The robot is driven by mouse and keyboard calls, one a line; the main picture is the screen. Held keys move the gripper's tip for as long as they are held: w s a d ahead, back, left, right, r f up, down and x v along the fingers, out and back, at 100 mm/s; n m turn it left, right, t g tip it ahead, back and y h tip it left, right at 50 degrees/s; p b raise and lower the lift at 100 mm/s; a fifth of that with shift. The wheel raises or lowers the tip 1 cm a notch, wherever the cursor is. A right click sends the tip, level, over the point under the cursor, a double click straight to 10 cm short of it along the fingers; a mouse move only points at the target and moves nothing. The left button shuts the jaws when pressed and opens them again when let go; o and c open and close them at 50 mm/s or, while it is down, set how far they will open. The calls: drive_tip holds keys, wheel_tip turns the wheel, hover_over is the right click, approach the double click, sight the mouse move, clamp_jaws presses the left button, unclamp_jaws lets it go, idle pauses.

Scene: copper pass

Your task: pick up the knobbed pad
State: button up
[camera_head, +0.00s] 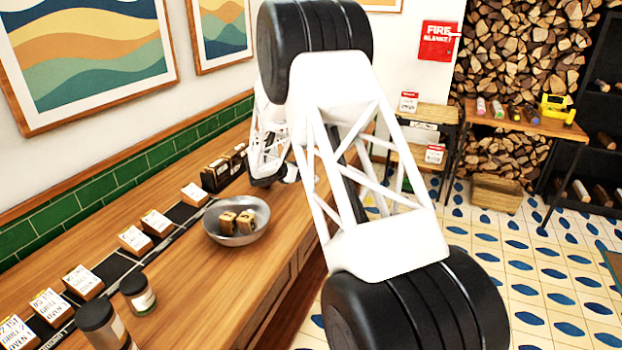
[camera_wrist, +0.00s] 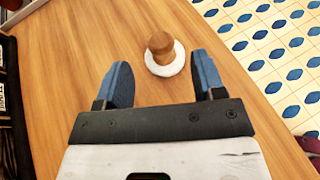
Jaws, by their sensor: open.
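The knobbed pad (camera_wrist: 165,62) is in the wrist view, a round white pad with a brown wooden knob on top. It rests on the wooden counter (camera_wrist: 60,70), near the edge on the tiled-floor side. My gripper (camera_wrist: 162,75) is open, its two blue-faced fingers spread wide. The pad lies just beyond the fingertips, roughly midway between them and a little right of centre. Nothing is between the fingers. In the head view my arm hides the gripper's fingers and most of the pad's surroundings.
In the head view a metal bowl (camera_head: 259,232) holding small brown blocks stands on the counter. Several small labelled boxes (camera_head: 134,239) line a dark strip along the wall. Two dark jars (camera_head: 138,293) stand at the front. In the wrist view, dark items edge the counter's left side.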

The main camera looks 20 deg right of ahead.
drive_tip(key=shift+x, duration=1.3)
drive_tip(key=shift+d, duration=0.15)
drive_tip(key=shift+x, duration=2.5)
drive_tip(key=c, duration=1)
